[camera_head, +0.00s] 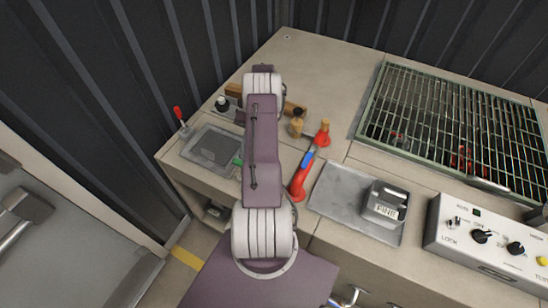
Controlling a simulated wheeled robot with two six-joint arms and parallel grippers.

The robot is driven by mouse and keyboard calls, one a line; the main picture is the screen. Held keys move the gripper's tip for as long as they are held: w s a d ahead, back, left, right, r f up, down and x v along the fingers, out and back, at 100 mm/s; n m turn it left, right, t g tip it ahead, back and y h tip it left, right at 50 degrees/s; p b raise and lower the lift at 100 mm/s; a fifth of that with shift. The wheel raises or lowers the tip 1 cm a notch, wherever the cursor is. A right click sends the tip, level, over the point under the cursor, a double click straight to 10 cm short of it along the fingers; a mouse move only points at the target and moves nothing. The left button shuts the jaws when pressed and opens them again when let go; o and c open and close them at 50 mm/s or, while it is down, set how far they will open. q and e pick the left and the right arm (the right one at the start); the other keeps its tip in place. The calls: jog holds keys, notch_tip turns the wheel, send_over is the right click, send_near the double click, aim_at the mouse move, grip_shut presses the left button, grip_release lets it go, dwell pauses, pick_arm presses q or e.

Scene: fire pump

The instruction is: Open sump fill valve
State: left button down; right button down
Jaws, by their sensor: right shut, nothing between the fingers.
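My right arm (262,150) stretches from the bottom centre up across the bench and covers much of its left part. Its gripper is largely hidden by the arm, so I cannot place the fingertips; it is shut and holds nothing. My left gripper is out of view. I cannot tell for sure which thing is the sump fill valve. A small metal fitting with a blue part (347,296) shows low at the bottom edge, below the bench front, partly cut off. A small red-handled lever (179,115) stands upright at the bench's left edge.
A red piece with a blue band (308,159) lies right of my arm. Corrugated dark walls close the back and left.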

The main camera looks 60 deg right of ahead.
jog(key=s+r+b, duration=0.3)
jog(key=s+r, duration=0.8)
jog(key=shift+s, duration=0.35)
jog(key=shift+d, duration=0.1)
dwell(0.4)
